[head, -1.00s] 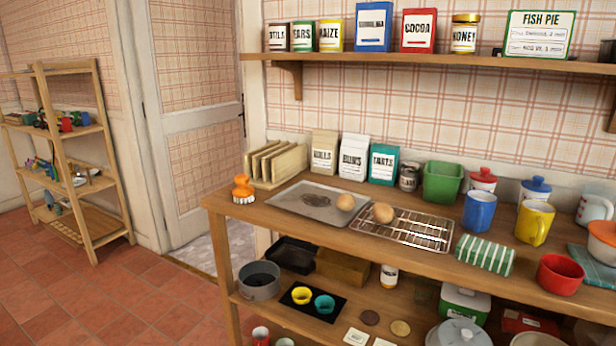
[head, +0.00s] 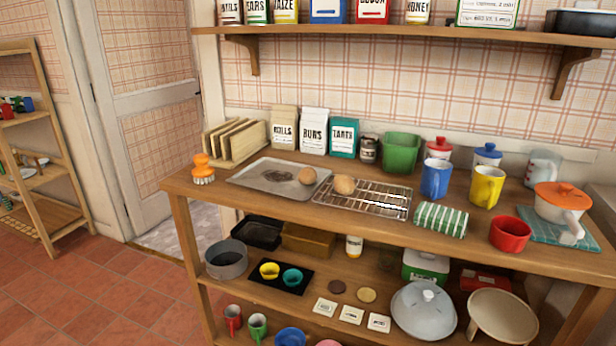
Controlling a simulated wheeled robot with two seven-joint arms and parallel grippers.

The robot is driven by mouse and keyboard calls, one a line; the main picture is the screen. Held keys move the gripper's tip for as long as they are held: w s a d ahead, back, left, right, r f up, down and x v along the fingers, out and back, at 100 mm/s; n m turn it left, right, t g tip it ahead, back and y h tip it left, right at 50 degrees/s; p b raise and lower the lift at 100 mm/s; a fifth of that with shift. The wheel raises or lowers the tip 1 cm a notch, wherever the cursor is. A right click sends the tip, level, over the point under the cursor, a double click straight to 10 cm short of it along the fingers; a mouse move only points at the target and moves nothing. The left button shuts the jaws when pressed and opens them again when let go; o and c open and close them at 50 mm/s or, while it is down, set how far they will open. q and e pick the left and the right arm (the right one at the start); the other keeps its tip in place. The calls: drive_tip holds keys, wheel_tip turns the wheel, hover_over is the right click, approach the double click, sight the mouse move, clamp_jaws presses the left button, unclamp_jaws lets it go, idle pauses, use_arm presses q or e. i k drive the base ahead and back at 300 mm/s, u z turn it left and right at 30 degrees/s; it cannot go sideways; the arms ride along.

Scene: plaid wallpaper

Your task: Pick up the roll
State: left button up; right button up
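Two round brown rolls lie near each other on the wooden counter's bakeware. One roll (head: 307,176) sits at the right end of the grey baking tray (head: 250,180). The other roll (head: 344,185) sits on the left part of the wire cooling rack (head: 378,203). I cannot tell which one the task means. Neither of my grippers is in view.
The counter (head: 300,216) also holds an orange-topped brush (head: 202,170), paper bags (head: 314,131), a green tub (head: 401,152), blue (head: 436,179) and yellow (head: 486,186) mugs, a striped cloth roll (head: 441,219) and a red bowl (head: 510,234). A shelf (head: 400,34) hangs above.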

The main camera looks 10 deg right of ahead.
sight(308, 176)
drive_tip(key=u, duration=0.9)
drive_tip(key=k, duration=0.15)
drive_tip(key=z, duration=1.2)
drive_tip(key=i, duration=1.05)
drive_tip(key=u, duration=0.5)
